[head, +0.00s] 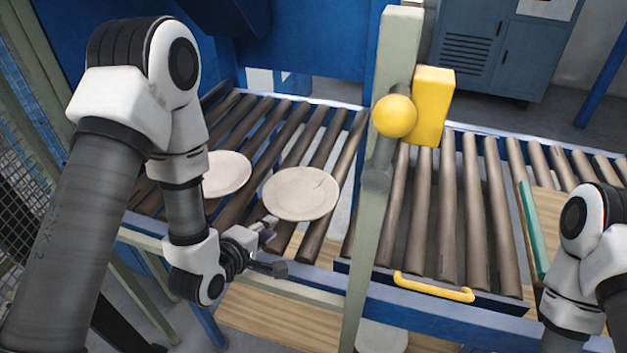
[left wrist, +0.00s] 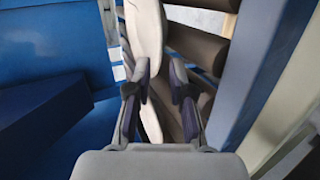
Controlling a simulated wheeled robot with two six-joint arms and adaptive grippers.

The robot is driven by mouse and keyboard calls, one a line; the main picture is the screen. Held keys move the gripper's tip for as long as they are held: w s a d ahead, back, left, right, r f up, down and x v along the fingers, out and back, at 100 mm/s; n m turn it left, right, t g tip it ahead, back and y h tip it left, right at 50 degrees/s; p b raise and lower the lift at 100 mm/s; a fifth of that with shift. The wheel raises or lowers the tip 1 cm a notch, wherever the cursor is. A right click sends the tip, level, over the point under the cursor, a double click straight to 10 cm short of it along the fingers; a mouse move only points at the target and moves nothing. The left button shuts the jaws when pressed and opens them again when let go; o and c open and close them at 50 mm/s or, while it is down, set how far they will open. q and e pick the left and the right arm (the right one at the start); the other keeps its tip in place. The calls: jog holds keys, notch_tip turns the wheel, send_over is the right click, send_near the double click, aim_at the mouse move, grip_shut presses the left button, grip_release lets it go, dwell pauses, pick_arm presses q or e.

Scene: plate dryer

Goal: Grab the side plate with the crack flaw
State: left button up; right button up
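A pale round plate (head: 301,193) lies on the left rollers in the head view, with a thin dark line like a crack near its right rim. A second pale plate (head: 228,172) lies to its left, partly hidden behind my left arm; I see no mark on its visible part. My left gripper (head: 275,245) is at the near rim of the marked plate, its fingers apart. In the left wrist view a plate (left wrist: 147,35) shows nearly edge-on at the open fingers (left wrist: 158,72); contact cannot be told. My right gripper is out of view.
A pale green post (head: 366,220) with a yellow ball (head: 394,116) and yellow block (head: 433,105) stands right of the plates. A tray with a yellow handle (head: 433,287) sits at the right rollers' front. The right rollers (head: 445,210) are bare.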

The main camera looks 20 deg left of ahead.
aim_at(283, 218)
pick_arm(q)
jog(key=shift+w+d+f+b, duration=0.1)
jog(key=shift+w+f+b, duration=0.55)
jog(key=shift+b, duration=2.4)
jog(key=shift+w+b, duration=0.3)
jog(key=shift+w+d, duration=0.1)
jog(key=shift+w, duration=0.25)
jog(key=x, duration=0.3)
jog(key=shift+w+d+f+p, duration=0.1)
jog(key=shift+w+f+p, duration=0.05)
jog(key=shift+w+p, duration=0.2)
jog(key=shift+w+f, duration=0.2)
jog(key=shift+w, duration=0.2)
jog(key=shift+s+r, duration=0.1)
grip_shut()
